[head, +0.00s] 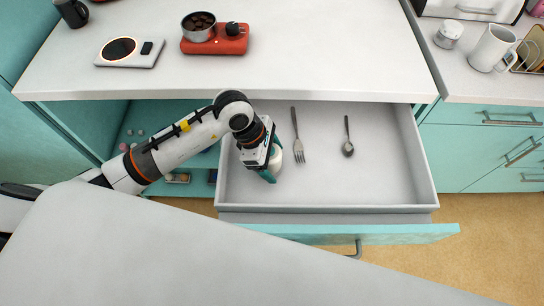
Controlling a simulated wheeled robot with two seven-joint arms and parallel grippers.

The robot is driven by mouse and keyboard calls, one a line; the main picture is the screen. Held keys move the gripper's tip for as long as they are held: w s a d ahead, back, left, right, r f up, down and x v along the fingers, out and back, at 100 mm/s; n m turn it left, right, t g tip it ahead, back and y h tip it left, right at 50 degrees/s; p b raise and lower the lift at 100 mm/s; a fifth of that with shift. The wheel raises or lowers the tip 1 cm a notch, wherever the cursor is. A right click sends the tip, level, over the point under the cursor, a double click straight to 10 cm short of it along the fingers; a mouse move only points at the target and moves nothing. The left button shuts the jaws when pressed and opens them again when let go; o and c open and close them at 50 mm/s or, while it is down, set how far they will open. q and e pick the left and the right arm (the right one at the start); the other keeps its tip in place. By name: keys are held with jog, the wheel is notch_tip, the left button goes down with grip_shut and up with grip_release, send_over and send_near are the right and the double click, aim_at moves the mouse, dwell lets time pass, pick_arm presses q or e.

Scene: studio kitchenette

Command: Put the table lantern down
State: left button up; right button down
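My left gripper (273,160) reaches down into the left part of the open drawer (328,182), with its teal fingers apart. A small pale rounded thing (277,158) shows between the fingers, mostly hidden by the gripper. It may be the table lantern, but too little shows to be sure. I cannot tell whether the fingers press on it, or whether it touches the drawer floor. No other lantern is visible. My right gripper is not in view.
A fork (298,138) and a spoon (348,138) lie in the drawer, right of the gripper; its front right is bare. The counter (330,50) above holds a red burner (226,44) with a pot (199,27) and a white scale-like device (130,51).

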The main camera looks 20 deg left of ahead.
pick_arm(q)
jog(key=shift+r, duration=0.1)
jog(key=shift+a+r, duration=0.1)
jog(key=shift+r, duration=0.15)
jog(key=v, duration=1.1)
jog(key=shift+r, duration=0.25)
